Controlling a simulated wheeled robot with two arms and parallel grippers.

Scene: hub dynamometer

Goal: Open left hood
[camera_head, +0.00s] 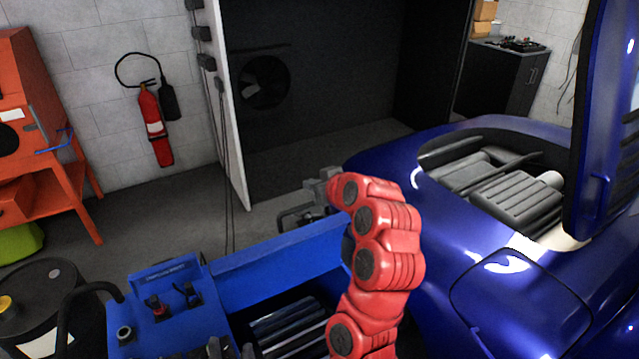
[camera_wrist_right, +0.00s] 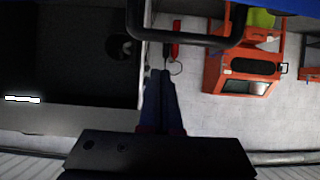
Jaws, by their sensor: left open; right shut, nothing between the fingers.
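A glossy blue car (camera_head: 385,155) fills the right side of the head view. An open recess in its body shows grey ribbed parts (camera_head: 515,195). A tall blue panel (camera_head: 605,120) stands raised at the right edge. A flat panel with a dark seam (camera_head: 520,305) lies flush in the nearer bodywork; I cannot tell which piece is the left hood. My right gripper (camera_head: 318,190) is at the end of the red arm, left of the car and apart from it. In the wrist view its fingers (camera_wrist_right: 160,75) are together and empty. My left gripper (camera_head: 230,348) shows only partly at the bottom edge, open.
A blue machine (camera_head: 275,250) with a control panel stands in front, with a black bar (camera_wrist_right: 185,40) close to my right gripper. A black drum (camera_head: 40,295), an orange cabinet (camera_head: 20,90) and a fire extinguisher (camera_head: 155,130) are at left. Grey floor is free between them.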

